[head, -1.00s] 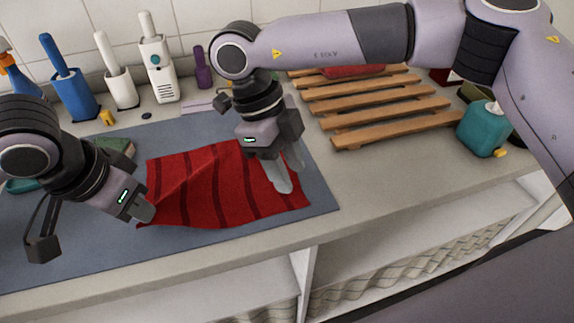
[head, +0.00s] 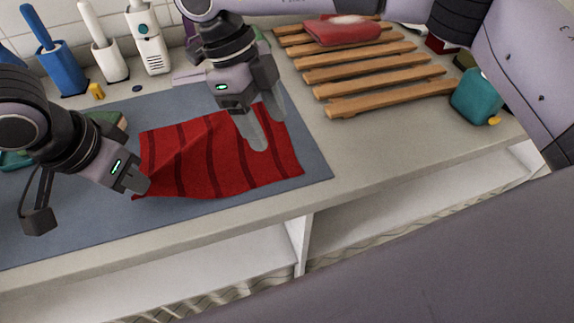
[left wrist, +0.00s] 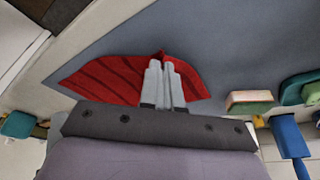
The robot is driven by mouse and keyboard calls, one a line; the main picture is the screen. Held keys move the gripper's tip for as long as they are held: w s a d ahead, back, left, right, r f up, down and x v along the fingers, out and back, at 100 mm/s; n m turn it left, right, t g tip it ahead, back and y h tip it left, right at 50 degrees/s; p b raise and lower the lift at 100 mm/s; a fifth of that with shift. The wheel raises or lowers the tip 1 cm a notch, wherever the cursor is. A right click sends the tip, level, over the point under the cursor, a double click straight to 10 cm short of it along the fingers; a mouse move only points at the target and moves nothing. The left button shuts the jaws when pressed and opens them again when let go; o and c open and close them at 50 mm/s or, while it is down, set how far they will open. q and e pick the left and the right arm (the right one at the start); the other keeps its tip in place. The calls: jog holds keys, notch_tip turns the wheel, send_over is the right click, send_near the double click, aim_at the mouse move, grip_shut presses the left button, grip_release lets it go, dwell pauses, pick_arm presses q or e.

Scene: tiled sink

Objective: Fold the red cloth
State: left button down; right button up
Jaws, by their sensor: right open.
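The red cloth (head: 212,165) with dark stripes lies spread on a blue-grey mat (head: 318,168). Its left side is raised and creased towards my left gripper (head: 139,187). That gripper is shut on the cloth's front left corner. In the left wrist view, the left fingers (left wrist: 161,66) are close together, with the cloth (left wrist: 100,78) fanning out on both sides. My right gripper (head: 268,133) is open over the right part of the cloth, its fingers pointing down. It hides part of the cloth's back right edge. Whether its fingertips touch the cloth I cannot tell.
Brush holders (head: 60,72) line the tiled wall. A sponge (head: 108,122) lies behind my left gripper. The front counter strip is clear.

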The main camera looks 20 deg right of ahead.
aim_at(290, 170)
jog(key=shift+x, duration=3.95)
jog(key=shift+d+f, duration=0.1)
jog(key=shift+f, duration=0.05)
grip_shut()
jog(key=shift+r, duration=2.6)
